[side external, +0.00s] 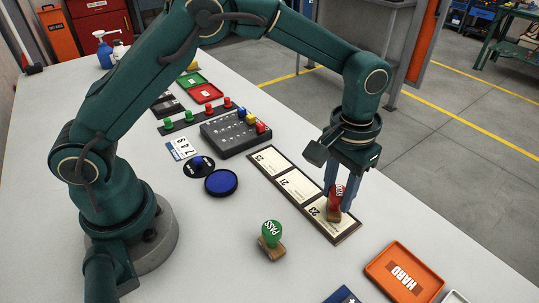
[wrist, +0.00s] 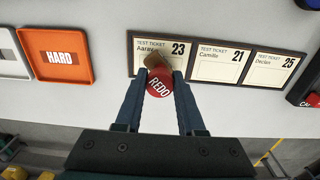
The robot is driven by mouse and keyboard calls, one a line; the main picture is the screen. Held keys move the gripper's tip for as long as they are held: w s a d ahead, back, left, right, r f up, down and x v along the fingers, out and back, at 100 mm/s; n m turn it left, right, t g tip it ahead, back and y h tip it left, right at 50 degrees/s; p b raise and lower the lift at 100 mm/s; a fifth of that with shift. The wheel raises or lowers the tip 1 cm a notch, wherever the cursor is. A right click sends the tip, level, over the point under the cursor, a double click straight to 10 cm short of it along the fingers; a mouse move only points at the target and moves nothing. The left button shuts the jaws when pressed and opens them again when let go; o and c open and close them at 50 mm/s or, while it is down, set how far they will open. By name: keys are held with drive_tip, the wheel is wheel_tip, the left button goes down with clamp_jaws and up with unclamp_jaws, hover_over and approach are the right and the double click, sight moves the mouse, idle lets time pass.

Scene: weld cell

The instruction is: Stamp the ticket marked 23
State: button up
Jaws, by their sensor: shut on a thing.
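The ticket marked 23 (side external: 318,211) is the near end one of three in a dark frame; it also shows in the wrist view (wrist: 187,62), at the left end of the row. My gripper (side external: 339,192) is shut on a red stamp marked REDO (side external: 336,194), which has a wooden base. I cannot tell whether the base touches the ticket. A green stamp marked PASS (side external: 271,234) stands apart on the table.
Tickets 21 (side external: 297,186) and 25 (side external: 270,160) adjoin in the frame. A round blue ink pad (side external: 221,183) lies left of them. An orange tray marked HARD (side external: 379,267) is at the near right. The table around the PASS stamp is clear.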

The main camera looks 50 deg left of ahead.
drive_tip(key=shift+a, duration=0.1)
drive_tip(key=shift+r, duration=3.45)
